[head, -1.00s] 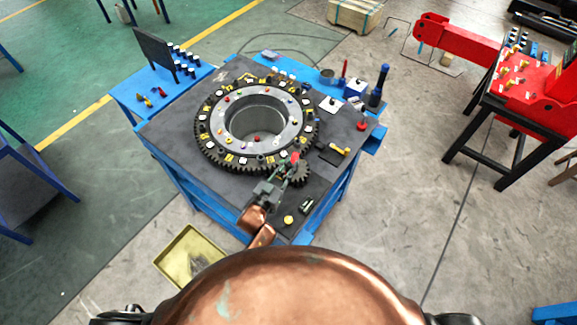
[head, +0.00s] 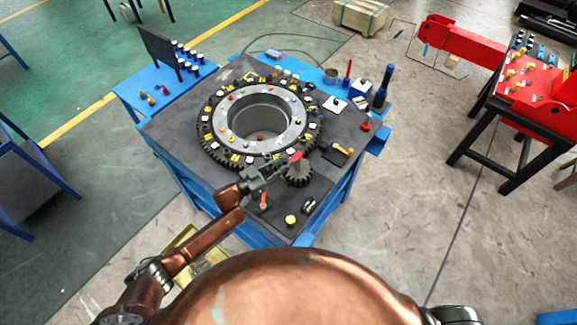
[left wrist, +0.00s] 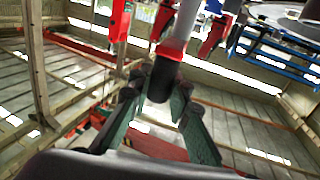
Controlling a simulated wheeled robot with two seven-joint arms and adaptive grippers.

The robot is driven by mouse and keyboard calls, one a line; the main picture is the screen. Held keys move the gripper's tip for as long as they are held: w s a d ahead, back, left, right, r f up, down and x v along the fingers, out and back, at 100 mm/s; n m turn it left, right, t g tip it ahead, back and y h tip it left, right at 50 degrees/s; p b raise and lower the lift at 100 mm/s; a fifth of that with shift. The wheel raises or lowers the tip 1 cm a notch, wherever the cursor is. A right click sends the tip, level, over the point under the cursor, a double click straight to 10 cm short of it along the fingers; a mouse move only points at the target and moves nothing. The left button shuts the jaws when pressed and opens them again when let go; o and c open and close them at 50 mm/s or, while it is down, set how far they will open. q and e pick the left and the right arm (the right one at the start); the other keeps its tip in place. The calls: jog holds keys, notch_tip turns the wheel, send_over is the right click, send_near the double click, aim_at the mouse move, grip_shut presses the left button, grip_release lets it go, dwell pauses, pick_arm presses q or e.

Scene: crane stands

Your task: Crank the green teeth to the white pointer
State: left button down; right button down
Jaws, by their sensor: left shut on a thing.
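A large dark toothed ring (head: 216,157) with white and yellow marks lies on the bench top. A small dark pinion gear (head: 299,177) stands at its near right edge, with a red crank part (head: 296,157) on top. My left gripper (head: 276,172) is just left of the pinion, shut on the crank handle. In the left wrist view its green fingers (left wrist: 160,88) close around the dark handle (left wrist: 161,78), below a grey shaft and red parts. The handle is mostly hidden in the head view. I cannot make out the green teeth or white pointer. My right gripper is out of view.
The bench top (head: 180,135) also carries a red-handled lever (head: 264,200), a yellow button (head: 291,220), a small black switch (head: 309,206) and a red knob (head: 366,126). A dark blue upright tool (head: 383,88) stands at the back right. A red machine (head: 530,85) stands apart at right.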

pick_arm(q)
jog(key=shift+w+a+r+m+g+h+b, duration=0.15)
jog(key=shift+w+a+m+g+h+b, duration=0.3)
jog(key=shift+g, duration=0.25)
jog(key=c, duration=1.8)
grip_release()
jog(key=shift+o, duration=0.2)
jog(key=shift+s+d, duration=0.1)
jog(key=v, duration=1.2)
